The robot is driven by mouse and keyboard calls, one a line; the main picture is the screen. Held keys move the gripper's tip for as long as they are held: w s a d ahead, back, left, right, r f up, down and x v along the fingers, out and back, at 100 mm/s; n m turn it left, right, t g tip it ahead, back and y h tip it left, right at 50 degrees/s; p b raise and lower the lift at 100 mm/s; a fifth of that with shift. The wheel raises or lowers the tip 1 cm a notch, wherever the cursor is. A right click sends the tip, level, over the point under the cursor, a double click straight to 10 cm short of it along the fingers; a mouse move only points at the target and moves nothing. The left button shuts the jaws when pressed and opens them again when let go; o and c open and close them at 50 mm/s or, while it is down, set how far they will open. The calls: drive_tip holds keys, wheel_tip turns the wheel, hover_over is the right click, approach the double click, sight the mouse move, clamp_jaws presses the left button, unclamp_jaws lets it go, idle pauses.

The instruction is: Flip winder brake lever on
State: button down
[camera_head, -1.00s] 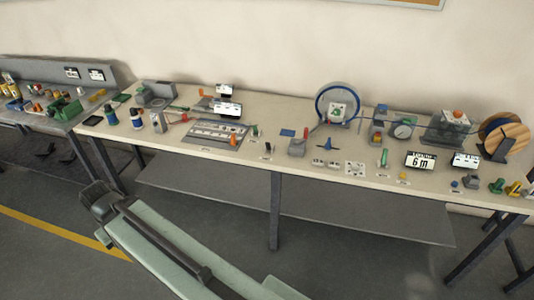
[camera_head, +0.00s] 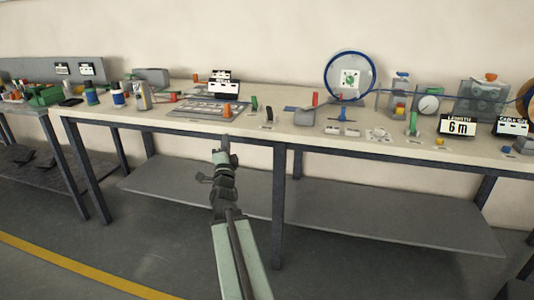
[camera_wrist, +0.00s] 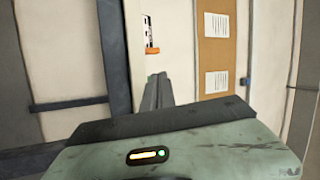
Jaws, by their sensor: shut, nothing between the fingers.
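The winder, a wheel with a blue rim (camera_head: 328,79), stands upright at the back of the long table. A grey box (camera_head: 304,117) with a small upright red lever (camera_head: 315,99) sits in front of it to the left. I cannot tell for certain that this is the winder brake lever. My gripper (camera_head: 225,143) is in front of the table's front edge, to the left of the red lever and well apart from it. Its fingers, also in the wrist view (camera_wrist: 158,91), are shut and empty. The wrist view shows neither the winder nor the lever.
The table's front edge (camera_head: 180,130) and a lower shelf (camera_head: 380,220) lie beyond my arm. A grey panel with an orange knob (camera_head: 227,110), green upright pieces (camera_head: 254,103) and a "6 m" display (camera_head: 458,126) stand on the table. The floor in front is clear.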

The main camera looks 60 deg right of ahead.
drive_tip(key=s+d+f+m+g+h+b, duration=0.1)
drive_tip(key=s+d+m+g+h, duration=0.1)
drive_tip(key=s, duration=0.3)
drive_tip(key=s+d+f+m+g+h+b, duration=0.1)
drive_tip(key=s+d+m+g+h+b, duration=0.1)
drive_tip(key=s+d+m+g+h, duration=0.1)
drive_tip(key=s+m+g, duration=0.1)
drive_tip(key=s+m, duration=0.1)
drive_tip(key=shift+s+d+h, duration=0.3)
drive_tip(key=shift+s, duration=0.1)
